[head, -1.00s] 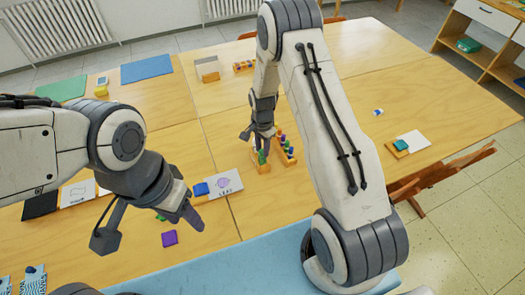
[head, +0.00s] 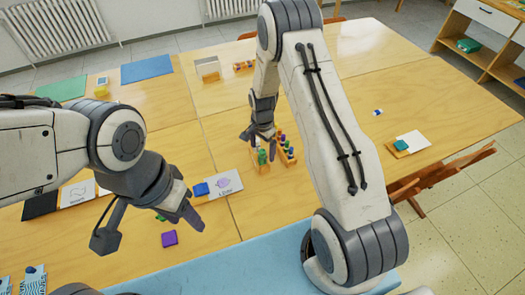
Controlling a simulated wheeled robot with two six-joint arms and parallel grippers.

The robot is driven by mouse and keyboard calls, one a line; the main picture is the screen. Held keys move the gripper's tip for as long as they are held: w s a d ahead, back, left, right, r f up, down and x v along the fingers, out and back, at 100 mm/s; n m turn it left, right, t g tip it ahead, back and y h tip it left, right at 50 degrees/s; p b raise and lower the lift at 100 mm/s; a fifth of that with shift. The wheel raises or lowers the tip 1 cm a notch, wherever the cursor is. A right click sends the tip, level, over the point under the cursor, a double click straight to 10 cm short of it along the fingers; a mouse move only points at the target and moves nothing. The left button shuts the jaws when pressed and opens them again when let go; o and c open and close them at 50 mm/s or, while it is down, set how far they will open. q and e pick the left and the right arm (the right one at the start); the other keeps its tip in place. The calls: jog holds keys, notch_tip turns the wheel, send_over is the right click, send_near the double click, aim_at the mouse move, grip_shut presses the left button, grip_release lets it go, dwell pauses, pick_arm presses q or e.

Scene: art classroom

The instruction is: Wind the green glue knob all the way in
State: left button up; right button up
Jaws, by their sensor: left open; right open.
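A green knob (head: 262,157) stands upright at a small wooden block (head: 257,169) on the table, near the middle of the view. My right gripper (head: 258,141) is open, pointing down just above and behind the green knob. Its fingers partly overlap the knobs there, and I cannot tell whether they touch. A second wooden block (head: 291,159) with several coloured knobs stands just to the right. My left gripper (head: 150,226) is open and empty over the front left of the table, far from the green knob.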

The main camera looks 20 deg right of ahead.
jog(key=m, duration=0.5)
jog(key=shift+m, duration=0.3)
jog(key=m, duration=0.6)
jog(key=shift+d, duration=0.1)
jog(key=shift+s, duration=0.1)
jog(key=c, duration=1.4)
jog(key=shift+c, duration=0.2)
